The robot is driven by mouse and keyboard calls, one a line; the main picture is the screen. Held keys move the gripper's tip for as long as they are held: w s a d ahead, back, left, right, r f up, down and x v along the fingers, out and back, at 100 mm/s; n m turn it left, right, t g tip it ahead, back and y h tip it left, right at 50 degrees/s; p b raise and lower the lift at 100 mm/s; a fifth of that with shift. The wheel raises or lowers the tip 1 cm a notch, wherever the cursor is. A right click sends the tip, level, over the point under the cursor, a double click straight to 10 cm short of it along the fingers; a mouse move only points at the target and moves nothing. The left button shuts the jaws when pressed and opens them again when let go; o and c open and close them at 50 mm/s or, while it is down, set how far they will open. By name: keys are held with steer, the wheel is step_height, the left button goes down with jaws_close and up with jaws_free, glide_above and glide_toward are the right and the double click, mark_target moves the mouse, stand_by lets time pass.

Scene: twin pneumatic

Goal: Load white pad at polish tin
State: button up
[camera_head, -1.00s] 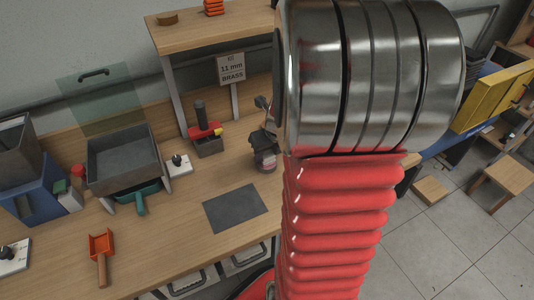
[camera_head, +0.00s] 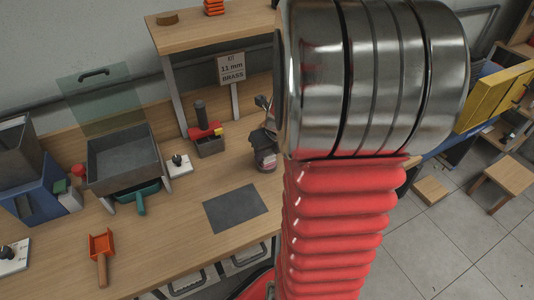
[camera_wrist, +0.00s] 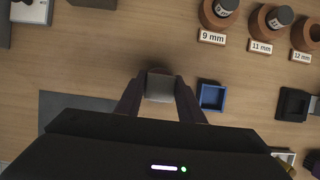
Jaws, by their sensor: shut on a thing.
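My gripper (camera_wrist: 160,92) is in the wrist view with its two dark fingers closed on a pale grey, square-faced piece (camera_wrist: 160,88). I cannot tell for sure that this is the white pad. In the head view, a small round reddish and grey container (camera_head: 266,160) stands by the dark gripper parts, beside my arm. It may be the polish tin, but no label is readable. My arm hides the bench to its right.
A dark grey mat (camera_head: 236,208) lies in front. A blue square tray (camera_wrist: 211,96) is right of the gripper. Brown cups labelled 9 mm (camera_wrist: 218,14) and 11 mm (camera_wrist: 268,20) stand beyond. A sign post (camera_head: 232,72), grey bin (camera_head: 124,160) and orange scoop (camera_head: 102,256) are on the bench.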

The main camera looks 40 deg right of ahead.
steer(key=shift+r, duration=3.25)
